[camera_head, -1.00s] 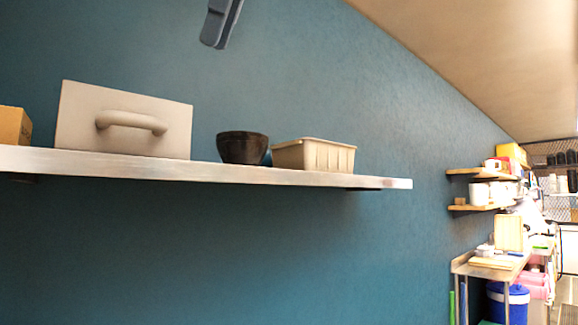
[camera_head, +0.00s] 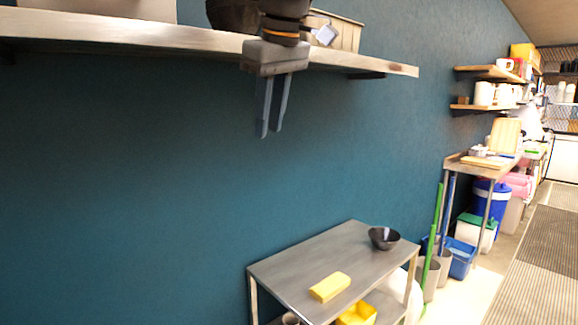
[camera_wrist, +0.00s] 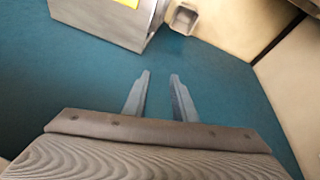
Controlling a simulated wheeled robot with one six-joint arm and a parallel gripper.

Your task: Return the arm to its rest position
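My gripper (camera_head: 268,133) hangs pointing down in front of the wall shelf in the head view. Its two fingers are apart with nothing between them. In the wrist view the fingers (camera_wrist: 160,76) are also apart and empty over a blue-green surface. A dark bowl (camera_head: 233,17) on the shelf is cut off by the top edge, and a beige bin (camera_head: 345,35) beside it is partly hidden by my arm.
The wall shelf (camera_head: 150,37) runs just behind my gripper. Below right is a metal cart (camera_head: 300,268) with a black bowl (camera_head: 384,238) and a yellow block (camera_head: 330,287). A workbench (camera_head: 470,170) and bins stand farther right. The wall left of the cart is bare.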

